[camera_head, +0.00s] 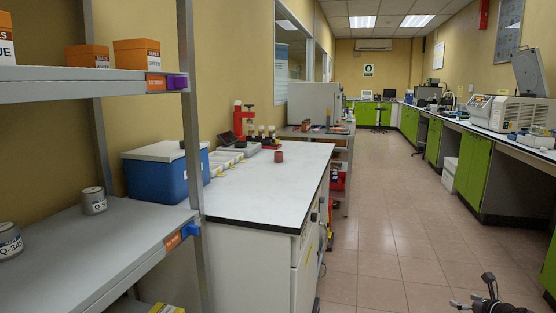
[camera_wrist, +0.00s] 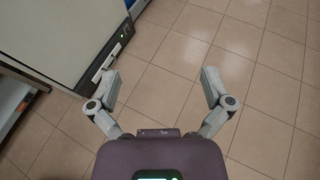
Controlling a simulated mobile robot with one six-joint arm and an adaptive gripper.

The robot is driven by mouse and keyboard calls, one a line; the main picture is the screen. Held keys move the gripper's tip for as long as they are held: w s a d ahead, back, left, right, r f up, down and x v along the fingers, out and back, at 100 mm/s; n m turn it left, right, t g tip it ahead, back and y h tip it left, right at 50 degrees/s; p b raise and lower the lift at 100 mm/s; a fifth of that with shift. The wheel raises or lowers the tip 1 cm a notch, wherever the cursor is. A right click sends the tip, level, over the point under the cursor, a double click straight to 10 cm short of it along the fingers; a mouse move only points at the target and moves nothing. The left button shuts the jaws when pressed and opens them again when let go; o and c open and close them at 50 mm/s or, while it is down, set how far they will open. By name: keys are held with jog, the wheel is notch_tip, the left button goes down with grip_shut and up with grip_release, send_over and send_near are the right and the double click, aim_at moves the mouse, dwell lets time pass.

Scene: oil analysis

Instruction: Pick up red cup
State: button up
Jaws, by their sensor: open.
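The red cup (camera_head: 279,157) stands on the white-topped bench (camera_head: 262,187) in the head view, near the middle of the far part of the bench. It is small and looks upright. My gripper (camera_head: 489,283) shows at the lower right of the head view, over the floor and well apart from the bench and the cup. In the wrist view my gripper (camera_wrist: 162,82) is open and empty, with its two fingers spread over the tiled floor. The cup is not in the wrist view.
A blue cooler box (camera_head: 165,175), white trays (camera_head: 222,160) and a red device (camera_head: 243,122) stand along the bench's left side. A grey shelf (camera_head: 110,235) is at the near left. The tiled aisle (camera_head: 385,200) is clear. Green cabinets (camera_head: 472,172) line the right.

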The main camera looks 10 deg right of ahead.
dwell(0.3)
jog(key=w+a+r+n+g+y+p, duration=0.2)
jog(key=a+r+n+g+p, duration=0.3)
jog(key=a+n+p, duration=0.7)
jog(key=w+a+r+n+g+y+p, duration=0.1)
jog(key=a+r+n+g+p, duration=0.35)
jog(key=a, duration=1.15)
jog(key=s+a+r+n+g+h+p, duration=0.2)
jog(key=s+a+r+n+p, duration=0.2)
jog(key=a+r+n+p, duration=0.4)
jog(key=s+a+r+n+g+h+p, duration=0.2)
jog(key=s+a+r+n+p, duration=0.3)
jog(key=a+r+n+p, duration=0.4)
jog(key=a+n+p, duration=0.1)
jog(key=p, duration=0.4)
jog(key=shift+a+r, duration=0.2)
jog(key=shift+r, duration=0.05)
jog(key=shift+n, duration=0.25)
